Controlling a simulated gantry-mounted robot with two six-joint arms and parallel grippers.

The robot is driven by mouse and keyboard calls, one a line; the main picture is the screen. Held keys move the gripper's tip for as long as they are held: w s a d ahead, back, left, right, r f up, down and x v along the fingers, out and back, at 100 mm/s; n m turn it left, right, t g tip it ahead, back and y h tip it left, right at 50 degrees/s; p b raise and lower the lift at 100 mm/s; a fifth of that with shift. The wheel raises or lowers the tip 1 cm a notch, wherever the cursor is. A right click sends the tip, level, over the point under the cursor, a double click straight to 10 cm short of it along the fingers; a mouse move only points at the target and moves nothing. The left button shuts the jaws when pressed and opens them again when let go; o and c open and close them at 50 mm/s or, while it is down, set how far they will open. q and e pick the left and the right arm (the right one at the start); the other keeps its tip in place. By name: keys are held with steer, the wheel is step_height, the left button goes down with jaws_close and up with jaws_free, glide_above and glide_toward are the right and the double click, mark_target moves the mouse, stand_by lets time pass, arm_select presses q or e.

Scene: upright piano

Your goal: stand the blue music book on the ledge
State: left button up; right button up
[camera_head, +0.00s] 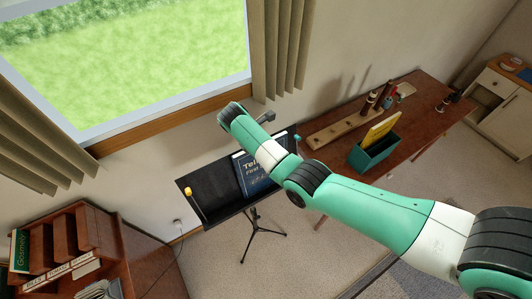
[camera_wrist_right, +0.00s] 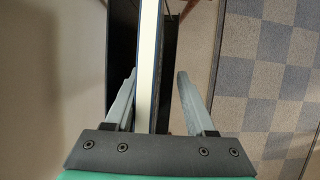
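The blue music book (camera_head: 250,178), dark blue with white lettering, stands upright against the black music stand (camera_head: 210,186), right of its middle. My right arm crosses in front and hides the book's right part. My right gripper is largely hidden behind its wrist in the head view. In the right wrist view, the right gripper (camera_wrist_right: 157,76) is open, with a finger on either side of the book's pale page edge (camera_wrist_right: 148,55). The right finger is clear of the book; the left one is close, and I cannot tell if it touches. My left gripper is out of view.
A brown table (camera_head: 425,128) at the right holds a wooden rack (camera_head: 345,127) and a teal box (camera_head: 373,154) with a yellow book (camera_head: 383,130). A wooden shelf (camera_head: 110,235) with books is at the lower left. A window and curtains are behind the stand.

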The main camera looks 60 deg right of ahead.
steer(key=v, duration=0.3)
steer(key=p+v, duration=0.5)
steer(key=v, duration=0.3)
steer(key=shift+d+p, duration=0.1)
steer(key=shift+p, duration=0.25)
steer(key=shift+w+a+r, duration=0.1)
steer(key=shift+a+r, duration=0.1)
steer(key=shift+r, duration=0.15)
